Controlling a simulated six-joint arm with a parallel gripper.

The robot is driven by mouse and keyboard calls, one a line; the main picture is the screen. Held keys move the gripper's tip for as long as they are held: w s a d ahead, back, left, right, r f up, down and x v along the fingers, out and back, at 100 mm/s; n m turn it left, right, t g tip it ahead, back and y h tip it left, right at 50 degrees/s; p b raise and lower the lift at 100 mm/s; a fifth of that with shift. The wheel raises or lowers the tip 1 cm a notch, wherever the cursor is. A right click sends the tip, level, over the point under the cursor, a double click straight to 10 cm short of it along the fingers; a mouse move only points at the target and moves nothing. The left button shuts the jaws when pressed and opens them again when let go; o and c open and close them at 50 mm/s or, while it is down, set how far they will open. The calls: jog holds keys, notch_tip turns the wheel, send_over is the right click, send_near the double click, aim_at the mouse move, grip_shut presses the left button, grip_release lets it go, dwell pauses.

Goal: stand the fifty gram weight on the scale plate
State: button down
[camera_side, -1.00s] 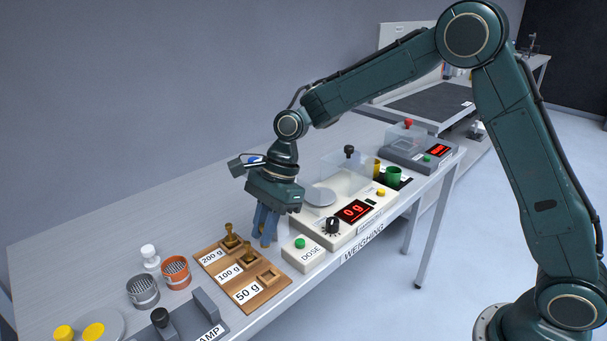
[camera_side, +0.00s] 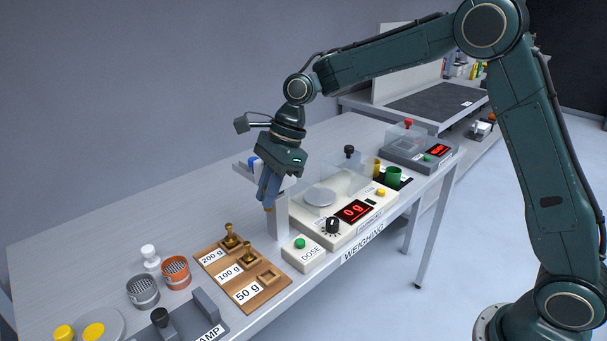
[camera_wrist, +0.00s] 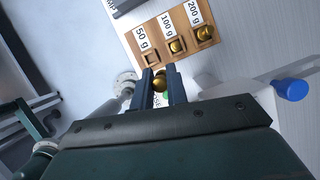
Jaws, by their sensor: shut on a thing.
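My gripper (camera_side: 268,194) is shut on the small brass fifty gram weight and holds it in the air. The weight's brass end (camera_side: 268,209) shows just below the fingertips in the side view. In the wrist view the round brass weight (camera_wrist: 160,83) sits between the two fingers (camera_wrist: 160,76). The round pale scale plate (camera_side: 320,196) is bare, to the right of my gripper, on the white scale. The red display (camera_side: 355,211) reads 0 g.
The wooden weight tray (camera_side: 262,292) has an empty 50 g slot; the 100 g (camera_side: 250,254) and 200 g (camera_side: 230,237) weights stand in theirs. A pale upright post (camera_side: 278,228) stands close beside my gripper. Clear panels (camera_side: 345,176) stand by the plate. The DOSE box (camera_side: 303,252) is in front.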

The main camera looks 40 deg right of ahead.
jog(key=w+d+r+m+t, duration=0.1)
jog(key=w+d+r+m, duration=0.15)
jog(key=d+r, duration=0.4)
notch_tip(320, 180, up, 2)
jog(key=m+t+h, duration=0.1)
jog(key=m, duration=0.3)
send_over(325, 193)
jog(key=shift+d, duration=0.1)
notch_tip(325, 193, down, 16)
jog(key=shift+r, duration=0.2)
jog(key=shift+f, duration=0.1)
jog(key=shift+f, duration=2.05)
